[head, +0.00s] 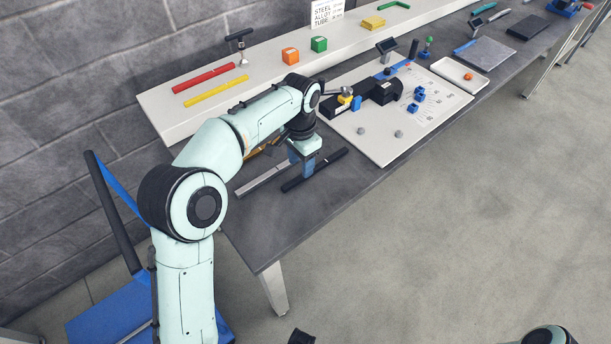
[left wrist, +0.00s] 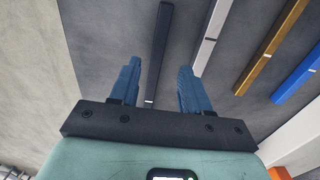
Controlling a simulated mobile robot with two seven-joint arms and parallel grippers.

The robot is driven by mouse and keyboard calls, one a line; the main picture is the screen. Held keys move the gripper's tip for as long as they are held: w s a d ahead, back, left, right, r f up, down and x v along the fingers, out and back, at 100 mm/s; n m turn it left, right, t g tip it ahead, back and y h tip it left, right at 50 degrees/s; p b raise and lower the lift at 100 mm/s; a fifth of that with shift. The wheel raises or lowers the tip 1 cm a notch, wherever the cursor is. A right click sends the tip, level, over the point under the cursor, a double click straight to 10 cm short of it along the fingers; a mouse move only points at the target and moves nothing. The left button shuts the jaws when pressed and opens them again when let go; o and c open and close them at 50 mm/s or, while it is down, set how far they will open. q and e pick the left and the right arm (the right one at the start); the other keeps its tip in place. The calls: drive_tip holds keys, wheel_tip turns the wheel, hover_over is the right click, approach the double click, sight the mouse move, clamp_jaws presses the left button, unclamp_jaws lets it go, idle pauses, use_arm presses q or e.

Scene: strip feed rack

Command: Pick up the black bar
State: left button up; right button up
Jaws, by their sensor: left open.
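The black bar (head: 325,165) lies flat near the front edge of the dark table in the head view. My left gripper (head: 306,168) is open, its blue fingers pointing down over the bar's middle and hiding part of it. In the left wrist view, the black bar (left wrist: 158,50) runs away from between the two open fingers of the left gripper (left wrist: 160,78), apart from both. I cannot tell how high the fingertips are above it. My right gripper is not in view.
A grey bar (head: 262,179) lies beside the black bar; gold (left wrist: 270,50) and blue (left wrist: 298,77) bars lie beyond it in the left wrist view. A white board (head: 385,152) with a black fixture (head: 380,91) stands to the right. A raised pale shelf (head: 165,112) runs behind.

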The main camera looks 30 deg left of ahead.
sight(297, 180)
use_arm(q)
drive_tip(key=f, duration=0.4)
drive_tip(key=shift+d+b, duration=0.25)
drive_tip(key=shift+b, duration=0.1)
drive_tip(key=shift+r, duration=0.1)
clamp_jaws()
drive_tip(key=shift+w, duration=0.1)
